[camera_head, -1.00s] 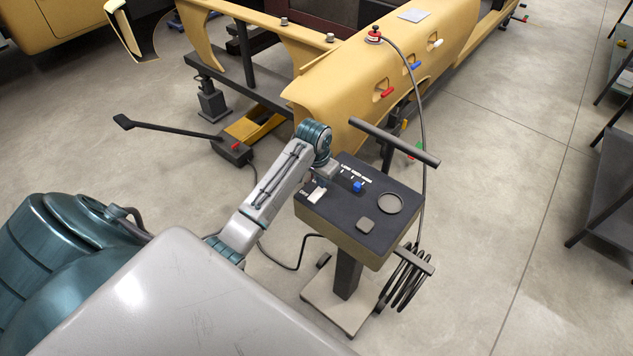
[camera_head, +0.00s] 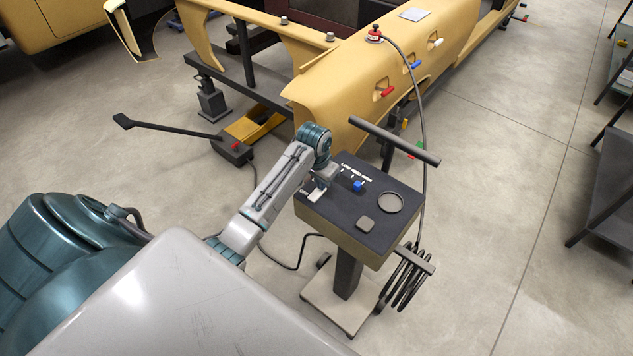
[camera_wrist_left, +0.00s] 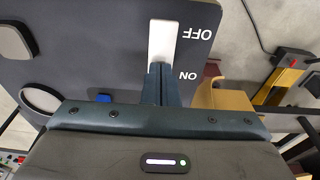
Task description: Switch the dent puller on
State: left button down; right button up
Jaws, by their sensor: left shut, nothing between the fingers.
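The dent puller is a box-shaped unit on a stand, with a dark top panel (camera_head: 342,215). A white switch (camera_head: 316,195) sits at the panel's left edge, by the OFF lettering. My left gripper (camera_head: 321,181) is shut and empty, reaching down over the switch. In the left wrist view its fingers (camera_wrist_left: 160,75) meet or overlap the ON end; I cannot tell if they press it. The switch's tilt is unclear. My right gripper is not in view.
A blue knob (camera_head: 358,186), a square pad (camera_head: 366,224) and a round dish (camera_head: 390,203) are on the panel. A dark T-handle (camera_head: 395,142) stands behind it. A yellow car shell (camera_head: 390,70) is beyond.

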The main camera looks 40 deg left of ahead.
pick_arm(q)
jog(key=shift+f, duration=0.25)
jog(key=shift+r+p, duration=0.7)
jog(key=shift+r, duration=2.85)
